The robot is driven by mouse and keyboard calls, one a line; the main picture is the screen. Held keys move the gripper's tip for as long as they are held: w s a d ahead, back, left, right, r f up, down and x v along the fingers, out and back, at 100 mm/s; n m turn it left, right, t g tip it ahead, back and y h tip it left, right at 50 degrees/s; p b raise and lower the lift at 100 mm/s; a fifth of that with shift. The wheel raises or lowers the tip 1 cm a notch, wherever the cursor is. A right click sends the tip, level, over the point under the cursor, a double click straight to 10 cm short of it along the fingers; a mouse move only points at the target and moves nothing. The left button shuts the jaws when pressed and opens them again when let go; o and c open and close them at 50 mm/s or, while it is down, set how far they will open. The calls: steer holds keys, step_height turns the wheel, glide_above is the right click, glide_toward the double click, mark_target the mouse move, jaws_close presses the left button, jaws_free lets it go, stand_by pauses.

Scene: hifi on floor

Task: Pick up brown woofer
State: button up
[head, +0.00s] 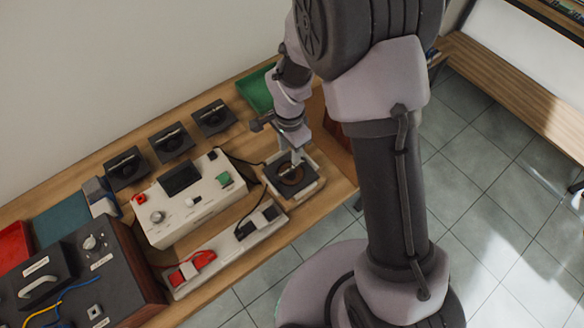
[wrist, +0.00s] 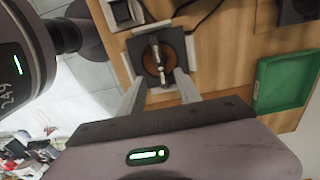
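The brown woofer (head: 286,188) is a round brown cone in a dark square frame with a bar-shaped handle across its middle. It sits in a pale square holder at the right end of the bench. It also shows in the wrist view (wrist: 150,65), with its handle running up and down the picture. My gripper (wrist: 159,77) is open, with its two fingers apart on the left and right of the handle's line. In the head view, my gripper (head: 296,157) is just above the woofer and hides part of it. I cannot tell whether the fingers touch it.
Black square units with handles (head: 171,143) stand in a row at the back of the wooden bench. A white control box (head: 188,198) and a long pale strip (head: 228,247) lie left of the woofer. A green tray (head: 256,91) is behind it. The tiled floor lies beyond the bench's front edge.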

mark_target(291, 169)
step_height(291, 169, down, 6)
steer(key=shift+w+d+r+b, duration=0.1)
steer(key=shift+r+b, duration=0.1)
steer(key=shift+b, duration=0.3)
step_height(291, 169, down, 5)
steer(key=shift+f+b, duration=0.15)
steer(key=shift+b, duration=0.6)
steer(key=shift+f+b, duration=0.25)
steer(key=shift+b, duration=0.15)
steer(key=shift+c, duration=0.4)
jaws_close()
